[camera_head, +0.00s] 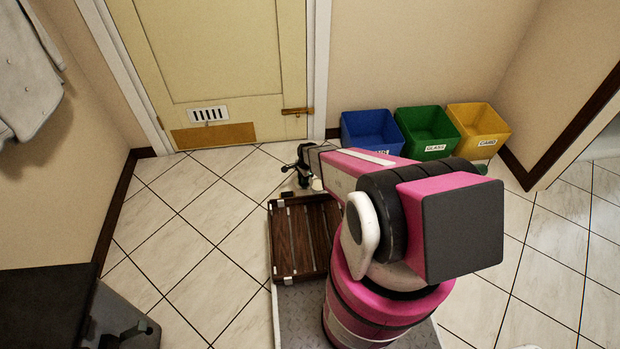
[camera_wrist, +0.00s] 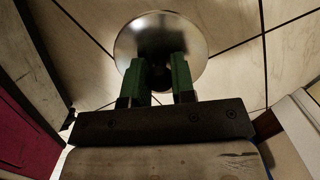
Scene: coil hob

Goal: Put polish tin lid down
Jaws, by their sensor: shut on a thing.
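The polish tin lid (camera_wrist: 160,32) is a round, shiny metal disc at the top middle of the wrist view. My gripper (camera_wrist: 160,75) has two green fingers, which are shut on a dark part at the middle of the lid. Tiled floor shows behind the lid. In the head view my gripper (camera_head: 306,179) is small, beyond the far edge of the wooden slatted rack, and the lid is mostly hidden there. I cannot tell how far the lid is above the floor.
A wooden slatted rack (camera_head: 300,238) lies near my arm. Blue (camera_head: 371,131), green (camera_head: 427,131) and yellow (camera_head: 479,128) bins stand along the back wall. A small dark object (camera_head: 287,193) is near the rack's far left corner. The tiled floor to the left is clear.

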